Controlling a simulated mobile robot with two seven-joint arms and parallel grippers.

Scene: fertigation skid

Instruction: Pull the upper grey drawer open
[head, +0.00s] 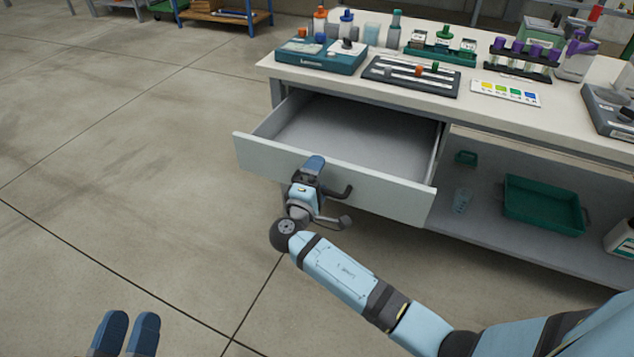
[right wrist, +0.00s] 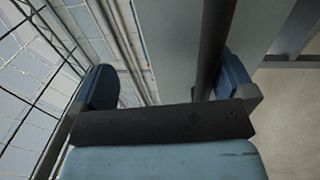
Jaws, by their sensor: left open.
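The upper grey drawer (head: 380,188) stands well out from the bench in the head view, and its inside looks empty. Its dark bar handle (head: 341,193) is on the front panel, partly hidden by my right gripper (head: 310,172). In the right wrist view the handle (right wrist: 214,45) passes between the spread fingers of my right gripper (right wrist: 165,88), close to the right-hand finger. The fingers are apart, not clamped on it. My left gripper (head: 128,333) is at the bottom left of the head view, open, empty and away from the drawer.
The white bench top (head: 510,115) carries bottles, a teal device (head: 320,56), a dark tray (head: 411,76) and tube racks. A green bin (head: 541,206) is on the open shelf right of the drawer. The floor left of the drawer is clear.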

